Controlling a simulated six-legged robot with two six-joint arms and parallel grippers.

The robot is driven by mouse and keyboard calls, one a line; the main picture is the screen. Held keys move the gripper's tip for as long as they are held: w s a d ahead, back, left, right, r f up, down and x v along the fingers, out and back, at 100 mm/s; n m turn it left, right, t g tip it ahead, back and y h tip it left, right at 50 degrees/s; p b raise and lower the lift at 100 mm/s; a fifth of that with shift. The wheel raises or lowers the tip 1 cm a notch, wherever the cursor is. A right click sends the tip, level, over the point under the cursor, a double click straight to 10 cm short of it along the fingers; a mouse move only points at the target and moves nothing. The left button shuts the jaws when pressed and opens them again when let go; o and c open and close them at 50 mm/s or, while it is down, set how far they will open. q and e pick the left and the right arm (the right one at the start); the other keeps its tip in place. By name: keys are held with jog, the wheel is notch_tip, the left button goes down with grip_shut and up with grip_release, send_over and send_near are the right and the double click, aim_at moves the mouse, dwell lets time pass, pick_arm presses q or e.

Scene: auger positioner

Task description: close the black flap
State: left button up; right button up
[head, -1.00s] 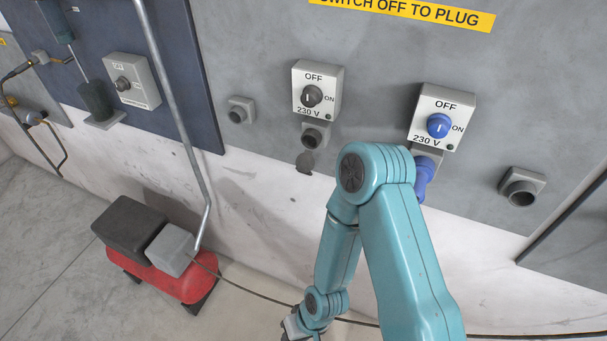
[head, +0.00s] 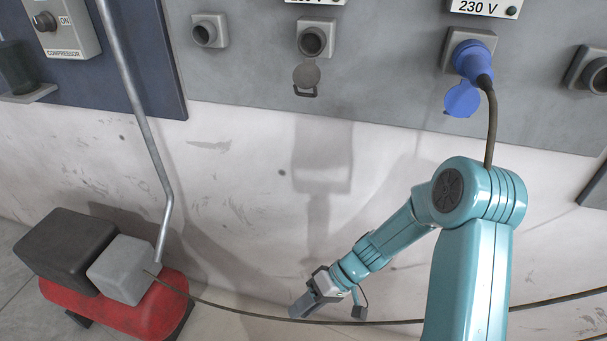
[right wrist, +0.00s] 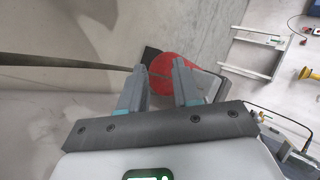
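The black flap (head: 306,76) is a dark round lid with a small loop at its bottom. It hangs open below the grey middle socket (head: 312,40), whose mouth is uncovered. My right gripper (head: 302,308) is low in front of the white wall, well below the flap and apart from it. In the right wrist view its two fingers (right wrist: 160,88) are spread with a gap between them and nothing held. The flap is not seen in that view. My left gripper is in neither view.
A blue plug (head: 470,60) sits in the right socket, with a blue flap (head: 462,99) hanging below it. A dark cable (head: 230,311) runs past my right gripper. A red compressor (head: 130,310) stands lower left beside a metal pipe (head: 140,120). The wall below the black flap is clear.

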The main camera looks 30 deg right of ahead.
jog(key=w+d+r+n+t+y, duration=0.1)
jog(key=w+d+r+n+t, duration=0.15)
jog(key=d+r+t, duration=0.4)
jog(key=w+d+r+n+t+y, duration=0.1)
jog(key=w+d+r+y, duration=0.2)
jog(key=r, duration=0.6)
jog(key=n+t+y, duration=0.2)
jog(key=n+t, duration=0.4)
jog(key=n, duration=0.3)
send_near(306, 95)
jog(key=x, duration=1)
jog(key=shift+w+d+p, duration=0.1)
jog(key=shift+w+p, duration=0.1)
jog(key=shift+p, duration=0.2)
grip_shut()
